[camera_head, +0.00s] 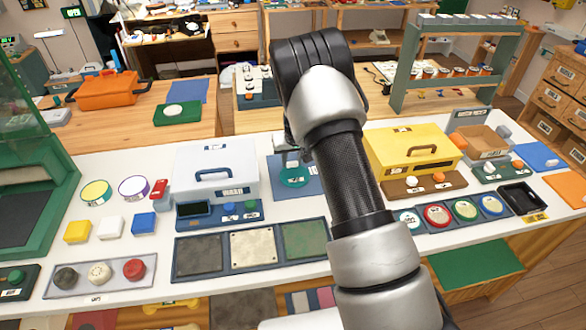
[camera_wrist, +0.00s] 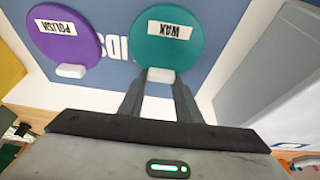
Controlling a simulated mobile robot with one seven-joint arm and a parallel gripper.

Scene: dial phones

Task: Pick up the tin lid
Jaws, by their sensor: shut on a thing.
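Two round tin lids lie on a blue mat marked "LIDS" (camera_wrist: 110,82) in the wrist view. The teal lid labelled "WAX" (camera_wrist: 168,48) is straight ahead of my gripper (camera_wrist: 160,78). The purple lid labelled "POLISH" (camera_wrist: 62,42) is to its left. Each has a small white tab at its near edge. My fingers are shut on the teal lid's tab (camera_wrist: 161,74). The lid looks to be at the mat; I cannot tell if it is raised. In the head view the teal lid (camera_head: 294,177) shows beside my arm, which hides most of the gripper and the purple lid.
A white box with a handle (camera_head: 217,170) stands left of the mat and a yellow box (camera_head: 412,150) stands right. A three-panel tray (camera_head: 250,250) lies in front. Coloured discs (camera_head: 437,214) sit to the right. Bare white counter (camera_head: 110,250) shows at left.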

